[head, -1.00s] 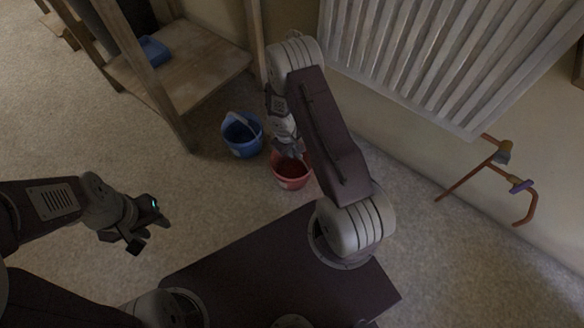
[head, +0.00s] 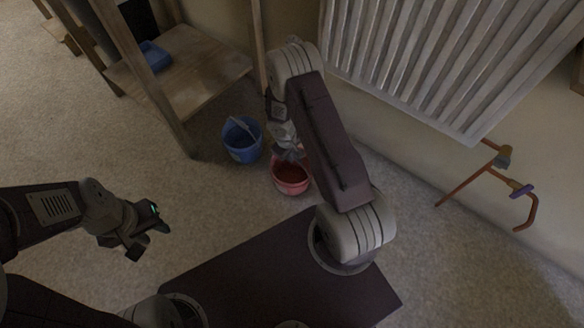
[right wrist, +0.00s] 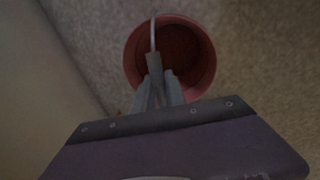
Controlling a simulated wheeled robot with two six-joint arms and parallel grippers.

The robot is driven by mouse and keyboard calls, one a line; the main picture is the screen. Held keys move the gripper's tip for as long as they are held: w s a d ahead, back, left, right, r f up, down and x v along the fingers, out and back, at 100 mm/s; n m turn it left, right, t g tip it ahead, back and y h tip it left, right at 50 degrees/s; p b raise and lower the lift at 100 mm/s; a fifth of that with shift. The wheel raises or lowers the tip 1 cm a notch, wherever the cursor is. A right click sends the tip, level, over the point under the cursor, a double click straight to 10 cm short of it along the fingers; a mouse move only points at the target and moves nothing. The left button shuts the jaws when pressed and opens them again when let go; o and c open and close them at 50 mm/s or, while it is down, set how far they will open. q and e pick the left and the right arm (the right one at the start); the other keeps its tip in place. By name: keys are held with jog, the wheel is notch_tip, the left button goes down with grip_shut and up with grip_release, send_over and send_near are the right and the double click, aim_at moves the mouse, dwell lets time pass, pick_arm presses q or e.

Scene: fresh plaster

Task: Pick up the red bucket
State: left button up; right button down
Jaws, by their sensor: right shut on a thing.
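The red bucket (head: 291,186) is upright near the wall, just past my base, and appears to stand on the carpet. My right gripper (head: 290,154) is over its far rim and partly hides it. In the right wrist view the bucket (right wrist: 207,65) shows from above, with its handle (right wrist: 154,35) crossing the opening. The right fingers (right wrist: 155,82) are shut on the handle's grip. My left gripper (head: 152,236) is open and empty over bare floor at the left.
A blue bucket (head: 242,148) stands close to the left of the red one. A wooden shelf (head: 185,75) with a blue tray (head: 154,56) is behind it. A white radiator (head: 420,60) and an orange pipe (head: 470,182) are along the right wall. Carpet at the left is clear.

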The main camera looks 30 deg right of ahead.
jog(key=shift+r+p, duration=0.5)
notch_tip(320, 180, up, 3)
jog(key=p, duration=0.2)
jog(key=shift+p, duration=0.3)
jog(key=s+d+r, duration=0.7)
jog(key=s+d, duration=0.1)
jog(key=shift+d, duration=0.3)
